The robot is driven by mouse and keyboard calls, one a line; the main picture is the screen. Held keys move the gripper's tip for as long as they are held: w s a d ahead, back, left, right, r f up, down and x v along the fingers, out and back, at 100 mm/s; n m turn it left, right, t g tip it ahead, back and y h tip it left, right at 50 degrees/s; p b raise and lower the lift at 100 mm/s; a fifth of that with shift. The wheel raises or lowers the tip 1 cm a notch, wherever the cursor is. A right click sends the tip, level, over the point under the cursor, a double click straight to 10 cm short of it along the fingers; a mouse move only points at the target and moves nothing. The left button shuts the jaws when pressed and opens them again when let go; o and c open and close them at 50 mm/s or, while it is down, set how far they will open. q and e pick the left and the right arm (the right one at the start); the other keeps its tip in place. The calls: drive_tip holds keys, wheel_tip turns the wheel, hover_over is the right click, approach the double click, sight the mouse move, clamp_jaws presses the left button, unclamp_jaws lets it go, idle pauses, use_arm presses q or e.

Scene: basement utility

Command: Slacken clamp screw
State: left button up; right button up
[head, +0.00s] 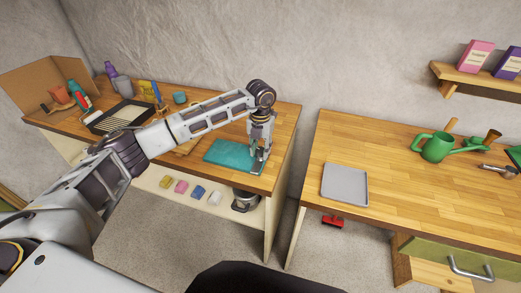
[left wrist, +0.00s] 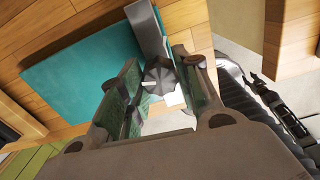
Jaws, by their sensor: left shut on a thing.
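The clamp is a grey metal piece at the right front edge of the left bench; its metal bar (left wrist: 147,30) lies over a teal board (head: 226,153). The clamp screw's dark ribbed knob (left wrist: 158,76) shows below the bar in the left wrist view. My left gripper (head: 260,147) points down at the bench edge, over the clamp (head: 258,168). In the left wrist view its fingers (left wrist: 155,85) are shut on the knob, one on each side. The screw's thread is hidden. My right gripper is not in view.
A black tray (head: 93,126), bottles and a cardboard box (head: 40,86) stand at the left bench's far left. A gap separates it from the right bench (head: 400,215), which bears a grey tray (head: 345,203) and a green watering can (head: 436,148). Coloured blocks lie on the lower shelf.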

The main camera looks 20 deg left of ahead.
sight(261, 150)
use_arm(q)
drive_tip(key=shift+w+r, duration=0.1)
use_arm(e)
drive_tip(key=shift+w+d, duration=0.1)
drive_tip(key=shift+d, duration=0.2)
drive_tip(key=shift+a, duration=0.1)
use_arm(q)
drive_tip(key=o, duration=1.1)
drive_tip(key=shift+c, duration=0.2)
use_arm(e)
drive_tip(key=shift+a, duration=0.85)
use_arm(q)
wheel_tip(261, 150, up, 12)
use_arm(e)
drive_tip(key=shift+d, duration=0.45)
